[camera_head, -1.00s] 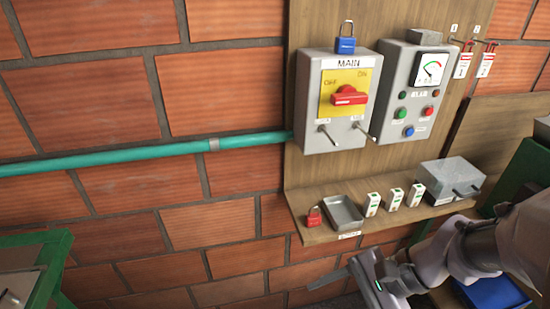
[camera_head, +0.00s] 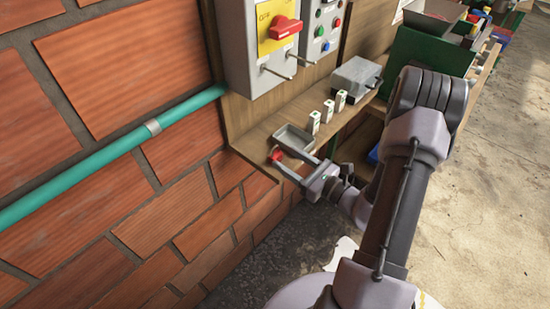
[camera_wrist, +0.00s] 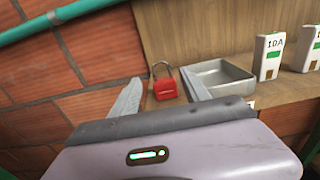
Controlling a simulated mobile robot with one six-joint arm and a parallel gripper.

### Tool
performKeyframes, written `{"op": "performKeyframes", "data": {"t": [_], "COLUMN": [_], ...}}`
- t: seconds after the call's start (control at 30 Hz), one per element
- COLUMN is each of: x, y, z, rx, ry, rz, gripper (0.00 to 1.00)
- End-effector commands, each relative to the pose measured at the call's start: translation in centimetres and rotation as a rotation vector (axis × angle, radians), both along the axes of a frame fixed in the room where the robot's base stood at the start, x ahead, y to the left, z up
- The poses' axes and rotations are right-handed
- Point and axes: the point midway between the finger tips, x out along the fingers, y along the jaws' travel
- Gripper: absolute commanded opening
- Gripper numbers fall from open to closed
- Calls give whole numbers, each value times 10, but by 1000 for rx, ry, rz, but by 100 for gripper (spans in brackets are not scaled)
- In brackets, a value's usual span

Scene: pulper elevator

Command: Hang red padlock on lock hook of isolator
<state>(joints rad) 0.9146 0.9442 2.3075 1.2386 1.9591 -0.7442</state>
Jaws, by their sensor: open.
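The red padlock (camera_head: 276,155) sits on the wooden shelf at its left end, beside a grey tray. In the wrist view the padlock (camera_wrist: 165,89) stands upright, its dark shackle up. My gripper (camera_head: 284,157) is open, at shelf height. In the wrist view the padlock appears between my gripper's fingers (camera_wrist: 159,77), near the tips, with a gap on both sides. The isolator (camera_head: 237,50) is a grey box on the board above, with a yellow plate and red handle; its top is cut off. Two metal pegs (camera_head: 276,71) stick out from its lower front.
The grey tray (camera_wrist: 218,65) is close right of my right finger. White 10A blocks (camera_head: 314,122) and a grey metal box (camera_head: 356,76) stand farther along the shelf. A teal pipe (camera_head: 110,138) runs along the brick wall to the left.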

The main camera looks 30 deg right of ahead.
Motion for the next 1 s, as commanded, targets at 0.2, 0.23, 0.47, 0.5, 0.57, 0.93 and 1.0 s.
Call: {"op": "performKeyframes", "data": {"t": [0.2, 0.23, 0.47, 0.5, 0.57, 0.93, 1.0], "x": [36, 41, 54, 54, 54, 53, 53], "y": [9, 11, 15, 15, 15, 15, 15], "z": [1, 1, 2, 2, 2, 2, 2], "rx": [-4, -3, -1, -1, -1, -1, -1], "ry": [-3, -2, 0, 0, 0, 0, 0], "rz": [5, 6, 1, 1, 1, 2, 2], "gripper": [55, 55, 55, 55, 53, 0, 0]}}
